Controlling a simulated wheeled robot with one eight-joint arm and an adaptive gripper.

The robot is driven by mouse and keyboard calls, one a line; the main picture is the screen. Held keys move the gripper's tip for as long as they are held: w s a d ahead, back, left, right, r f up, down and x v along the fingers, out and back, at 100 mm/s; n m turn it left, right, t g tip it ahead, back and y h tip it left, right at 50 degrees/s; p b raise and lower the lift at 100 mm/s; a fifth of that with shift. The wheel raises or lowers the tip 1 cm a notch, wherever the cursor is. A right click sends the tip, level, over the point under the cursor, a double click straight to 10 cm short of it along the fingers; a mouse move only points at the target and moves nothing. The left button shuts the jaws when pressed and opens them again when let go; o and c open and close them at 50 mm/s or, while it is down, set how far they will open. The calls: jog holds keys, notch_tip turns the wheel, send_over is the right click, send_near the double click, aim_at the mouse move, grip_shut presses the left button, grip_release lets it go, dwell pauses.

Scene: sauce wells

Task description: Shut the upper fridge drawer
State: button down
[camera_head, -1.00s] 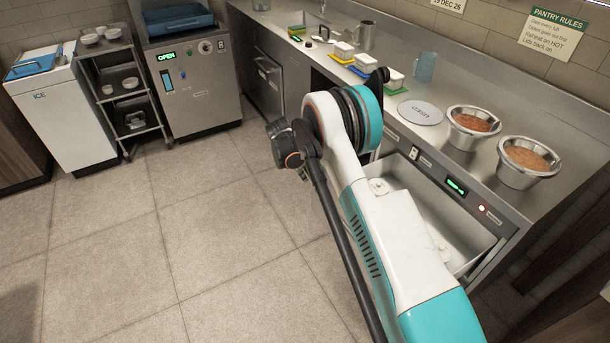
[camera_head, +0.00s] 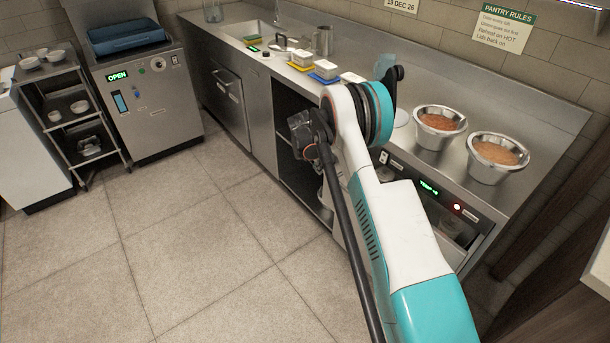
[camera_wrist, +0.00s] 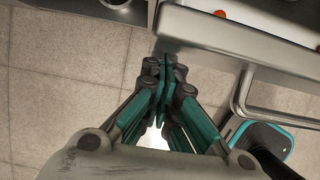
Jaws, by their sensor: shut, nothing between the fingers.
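The upper fridge drawer (camera_head: 451,248) is under the counter at the right in the head view, mostly hidden behind my arm. Part of its inside shows below the control panel, so it stands open at least partly. In the wrist view, a grey metal drawer front (camera_wrist: 215,38) runs across the upper right, with a bar handle (camera_wrist: 285,115) on it. My gripper (camera_wrist: 165,65) is shut and empty. Its fingertips are close to the left end of the drawer front; I cannot tell whether they touch it. The head view does not show the gripper clearly.
The fridge panel (camera_head: 430,188) has a green display and a red light. Two steel pots (camera_head: 440,128) of orange food stand on the counter above. An open dark cabinet bay (camera_head: 290,150) is left of the fridge. The tiled floor (camera_head: 180,250) at left is clear.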

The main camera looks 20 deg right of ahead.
jog(key=shift+w+d, duration=0.3)
jog(key=shift+d, duration=0.6)
jog(key=shift+w+d, duration=0.3)
jog(key=shift+d, duration=0.55)
jog(key=shift+w+d, duration=0.3)
jog(key=shift+d, duration=0.6)
